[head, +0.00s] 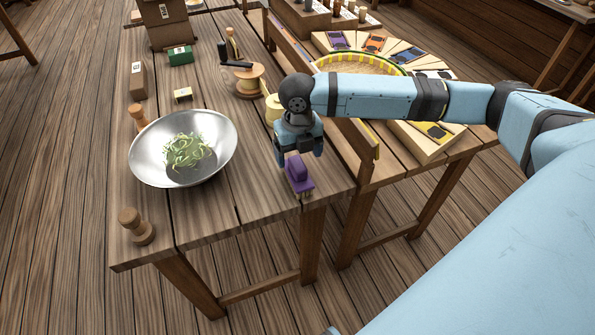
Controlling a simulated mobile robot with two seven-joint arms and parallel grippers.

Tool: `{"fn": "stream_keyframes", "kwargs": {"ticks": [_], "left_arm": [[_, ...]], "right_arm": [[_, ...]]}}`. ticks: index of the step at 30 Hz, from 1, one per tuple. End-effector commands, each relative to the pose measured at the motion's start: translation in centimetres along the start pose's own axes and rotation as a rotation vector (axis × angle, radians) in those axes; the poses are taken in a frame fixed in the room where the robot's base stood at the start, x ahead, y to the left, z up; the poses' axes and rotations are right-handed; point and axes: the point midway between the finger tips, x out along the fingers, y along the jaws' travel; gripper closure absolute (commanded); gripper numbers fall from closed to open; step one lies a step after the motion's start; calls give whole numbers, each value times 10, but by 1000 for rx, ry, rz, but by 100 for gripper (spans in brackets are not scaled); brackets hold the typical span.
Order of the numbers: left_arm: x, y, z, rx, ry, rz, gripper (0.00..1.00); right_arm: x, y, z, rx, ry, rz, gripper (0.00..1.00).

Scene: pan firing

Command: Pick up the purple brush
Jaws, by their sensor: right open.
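The purple brush (298,174) stands at the right front part of the wooden table, near the table's right edge, with its bristles down. My right gripper (300,153) points down just above and around the top of the brush. Its fingers are apart, one on each side of the brush's upper part. I cannot tell whether they touch it. My left gripper is not in view.
A metal pan (222,163) with green leaves lies left of the brush. A grinder (247,78) and small boxes are farther back. A second table (455,148) adjoins on the right.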

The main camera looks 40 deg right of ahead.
Motion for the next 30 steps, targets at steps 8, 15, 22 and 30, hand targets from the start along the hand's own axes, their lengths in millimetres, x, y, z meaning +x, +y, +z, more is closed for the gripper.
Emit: {"fn": "stream_keyframes", "kwargs": {"ticks": [8,15,22,30], "left_arm": [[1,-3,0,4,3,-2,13],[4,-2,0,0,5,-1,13],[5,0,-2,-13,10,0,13],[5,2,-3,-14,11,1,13]], "right_arm": [[20,0,0,0,0,1,17],[53,0,3,0,1,2,17],[68,0,3,0,-2,2,17],[67,0,3,0,-2,2,52]]}}
